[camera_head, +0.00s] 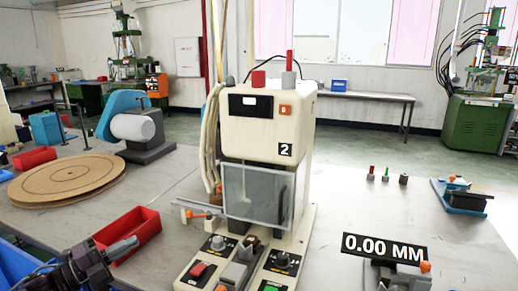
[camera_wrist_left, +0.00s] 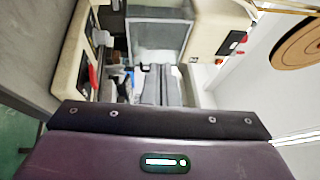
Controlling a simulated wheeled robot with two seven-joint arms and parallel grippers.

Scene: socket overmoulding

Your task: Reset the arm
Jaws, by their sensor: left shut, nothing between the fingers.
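My left gripper (camera_head: 124,246) is at the lower left of the head view, beside the red bin, with its fingers shut and nothing held. In the left wrist view its dark fingers (camera_wrist_left: 160,85) are together in the middle, with the moulding machine behind them. The cream overmoulding machine (camera_head: 265,130), marked 2, stands in the centre of the head view, to the right of my left gripper. Its clear guard (camera_head: 258,197) covers the work area. My right gripper does not show.
A red bin (camera_head: 128,238) and round wooden board (camera_head: 68,180) lie on the left. A gauge reading 0.00 MM (camera_head: 384,249) is at front right. Small red, green and dark parts (camera_head: 386,174) and a blue fixture (camera_head: 462,198) stand on the right. Table between them is clear.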

